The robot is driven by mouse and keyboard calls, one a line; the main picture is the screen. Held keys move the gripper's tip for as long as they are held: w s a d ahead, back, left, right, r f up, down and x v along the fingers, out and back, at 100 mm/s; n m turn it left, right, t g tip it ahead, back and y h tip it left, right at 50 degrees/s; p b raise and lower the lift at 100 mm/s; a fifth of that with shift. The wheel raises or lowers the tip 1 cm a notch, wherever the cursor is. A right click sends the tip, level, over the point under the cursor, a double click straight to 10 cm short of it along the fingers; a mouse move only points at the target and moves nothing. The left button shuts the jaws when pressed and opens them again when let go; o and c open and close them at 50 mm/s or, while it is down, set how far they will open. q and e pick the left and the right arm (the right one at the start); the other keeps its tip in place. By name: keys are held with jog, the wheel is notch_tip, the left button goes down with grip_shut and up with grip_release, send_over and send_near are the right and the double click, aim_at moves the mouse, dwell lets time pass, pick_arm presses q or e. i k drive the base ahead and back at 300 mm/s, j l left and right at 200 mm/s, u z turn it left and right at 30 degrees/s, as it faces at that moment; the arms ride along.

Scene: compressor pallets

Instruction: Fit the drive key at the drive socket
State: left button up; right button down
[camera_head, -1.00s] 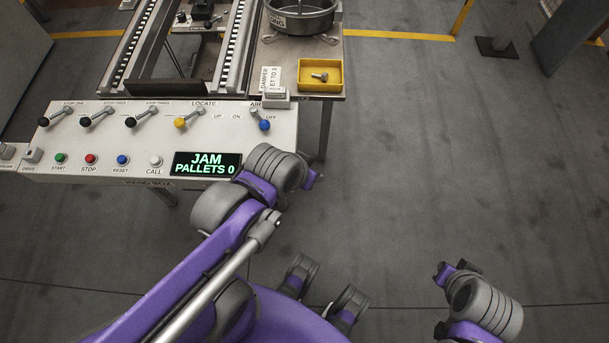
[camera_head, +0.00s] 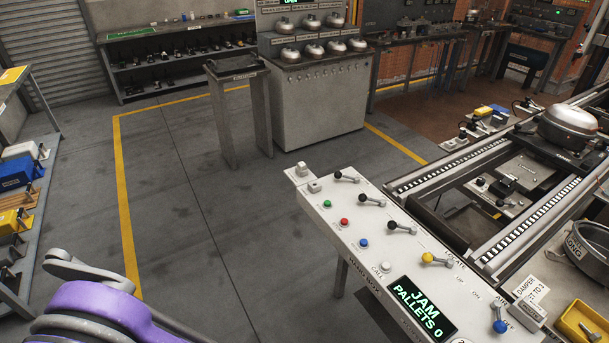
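The control panel (camera_head: 350,225) stands right of the middle. At its far left end is a small grey block (camera_head: 314,186), at the spot labelled DRIVE in the earlier frame. A second small grey block (camera_head: 302,169) sits on a ledge just beyond it. I cannot tell which of these holds the drive socket. I cannot make out a drive key. Purple and grey links of my arm show at the bottom left, well apart from the panel. Neither gripper's fingers are in view.
The panel has several levers and buttons and a display (camera_head: 422,307) reading "JAM PALLETS 0". A roller conveyor (camera_head: 450,165) and a yellow tray (camera_head: 583,322) lie at the right. A narrow stand (camera_head: 240,115) and a grey cabinet (camera_head: 318,105) stand behind. The floor left of the panel is clear.

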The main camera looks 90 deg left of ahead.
aim_at(302, 166)
jog(key=i+u, duration=0.25)
jog(key=u, duration=3.05)
jog(key=k+l, duration=0.05)
jog(key=l, duration=0.05)
